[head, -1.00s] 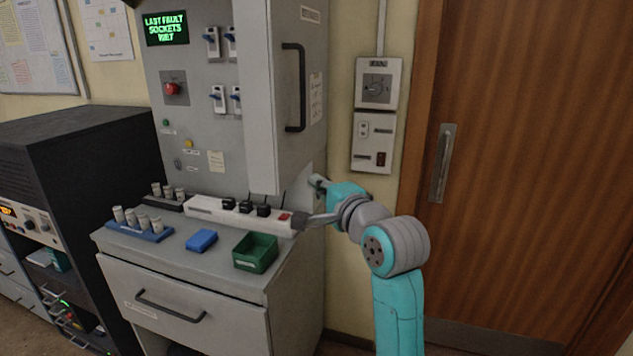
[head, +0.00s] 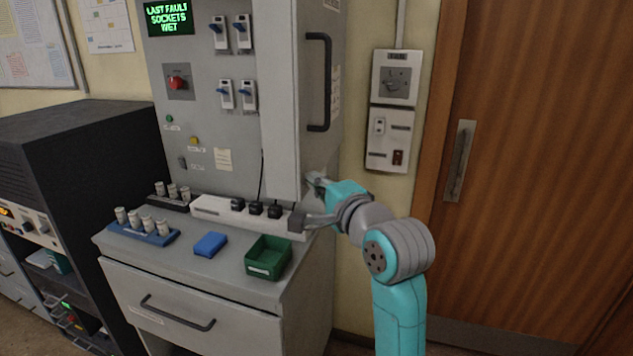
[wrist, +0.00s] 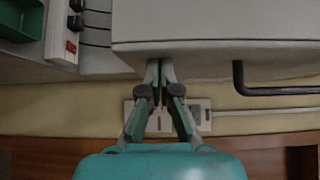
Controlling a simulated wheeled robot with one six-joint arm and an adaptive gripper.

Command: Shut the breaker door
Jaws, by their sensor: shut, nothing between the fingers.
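The grey breaker door (head: 280,110) stands open in the head view, swung out from the cabinet front, with its black bar handle (head: 328,85) on the side facing right. My gripper (head: 312,182) is low at the door's right side, near its bottom corner. In the wrist view my gripper (wrist: 160,64) is shut and empty, its fingertips at the edge of the grey door (wrist: 205,30). I cannot tell whether they touch it. The handle (wrist: 270,92) shows to the right of the fingers.
The cabinet panel (head: 215,130) carries breakers. Below, the counter holds a white socket strip (head: 215,208), a green tray (head: 268,257), a blue block (head: 210,244) and a blue rack (head: 145,228). A wall switch box (head: 395,82) and wooden door (head: 540,170) are at right.

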